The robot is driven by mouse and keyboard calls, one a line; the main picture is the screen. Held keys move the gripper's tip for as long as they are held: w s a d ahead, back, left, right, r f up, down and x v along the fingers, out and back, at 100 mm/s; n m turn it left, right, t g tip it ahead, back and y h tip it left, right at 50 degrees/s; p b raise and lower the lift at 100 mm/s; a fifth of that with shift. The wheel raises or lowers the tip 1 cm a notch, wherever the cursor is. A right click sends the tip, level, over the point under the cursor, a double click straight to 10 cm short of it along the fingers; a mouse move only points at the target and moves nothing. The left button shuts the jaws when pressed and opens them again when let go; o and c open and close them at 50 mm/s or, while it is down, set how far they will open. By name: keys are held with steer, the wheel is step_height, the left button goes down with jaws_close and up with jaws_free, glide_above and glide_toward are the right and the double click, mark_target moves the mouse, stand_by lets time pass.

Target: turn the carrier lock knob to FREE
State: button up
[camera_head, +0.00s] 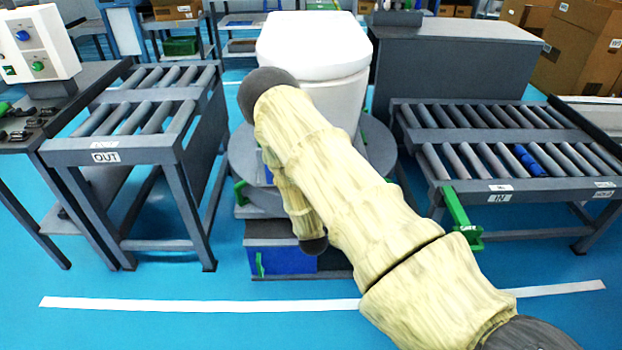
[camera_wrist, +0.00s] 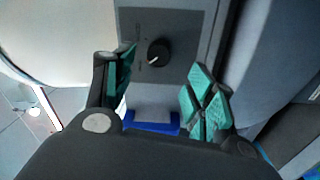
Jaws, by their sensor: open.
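The lock knob (camera_wrist: 158,52) is round and black with a short white pointer mark toward its lower left. It sits on a grey panel (camera_wrist: 187,25) in the wrist view. Faint marking left of the knob is too small to read. My gripper (camera_wrist: 163,84) is open, with green-padded fingers at the left and right below the knob. The knob appears beyond the fingertips, in the gap between them, not gripped. In the head view my arm hides the knob and the gripper.
A white toilet (camera_head: 313,48) stands on a grey round carrier (camera_head: 243,160) behind my arm. The OUT roller table (camera_head: 105,157) is at left, the IN roller table (camera_head: 500,198) at right. A blue block (camera_wrist: 150,128) lies below the panel. Blue floor is clear in front.

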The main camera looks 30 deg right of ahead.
steer(key=shift+v, duration=2)
